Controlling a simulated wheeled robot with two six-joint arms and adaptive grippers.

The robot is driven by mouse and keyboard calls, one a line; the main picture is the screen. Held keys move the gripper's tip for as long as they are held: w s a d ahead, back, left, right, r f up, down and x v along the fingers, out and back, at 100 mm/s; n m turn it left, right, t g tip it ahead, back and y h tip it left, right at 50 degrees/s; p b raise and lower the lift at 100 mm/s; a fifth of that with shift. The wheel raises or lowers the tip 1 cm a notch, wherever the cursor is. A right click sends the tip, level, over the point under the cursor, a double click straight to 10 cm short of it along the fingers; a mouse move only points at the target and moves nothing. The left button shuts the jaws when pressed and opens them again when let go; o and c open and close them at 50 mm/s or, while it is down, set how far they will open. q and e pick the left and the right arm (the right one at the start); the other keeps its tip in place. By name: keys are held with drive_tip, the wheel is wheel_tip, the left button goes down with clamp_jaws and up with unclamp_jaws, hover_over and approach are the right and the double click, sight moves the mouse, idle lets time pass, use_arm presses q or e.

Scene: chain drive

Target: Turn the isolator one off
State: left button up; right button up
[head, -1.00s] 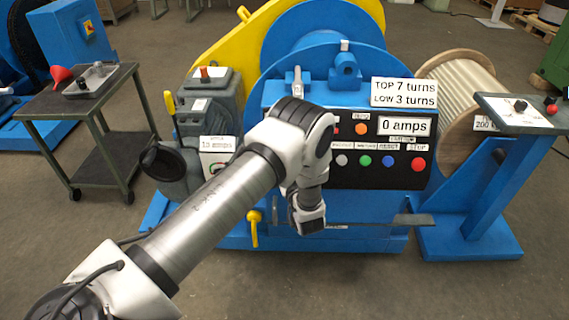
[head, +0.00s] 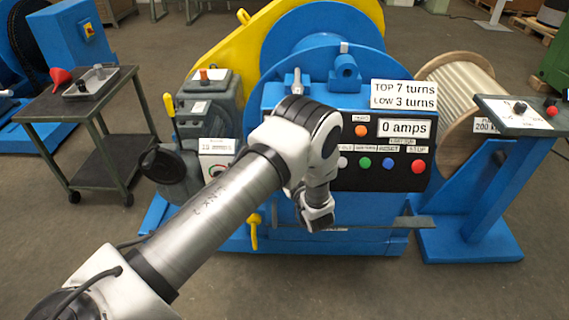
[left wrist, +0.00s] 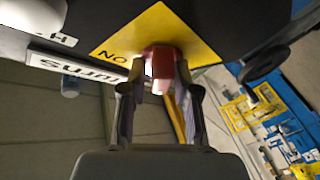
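The isolator shows in the left wrist view as a red handle (left wrist: 163,68) on a yellow plate with upside-down lettering that reads ON. The plate is on a dark surface. My left gripper (left wrist: 161,75) has its two fingers apart, one on each side of the red handle, with their tips near it. I cannot tell whether either finger touches it. In the head view my left arm reaches across to the front of the blue machine (head: 365,87); its fingers and the isolator cannot be made out there. My right gripper is in neither view.
The control panel (head: 350,178) has coloured buttons and a 0 amps display (head: 404,128). A yellow lever (head: 254,232) is low beside my arm. A cable drum (head: 462,95) and blue pedestal (head: 500,190) stand right; a trolley (head: 75,110) stands left.

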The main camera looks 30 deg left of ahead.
use_arm(q)
drive_tip(key=v, duration=1.2)
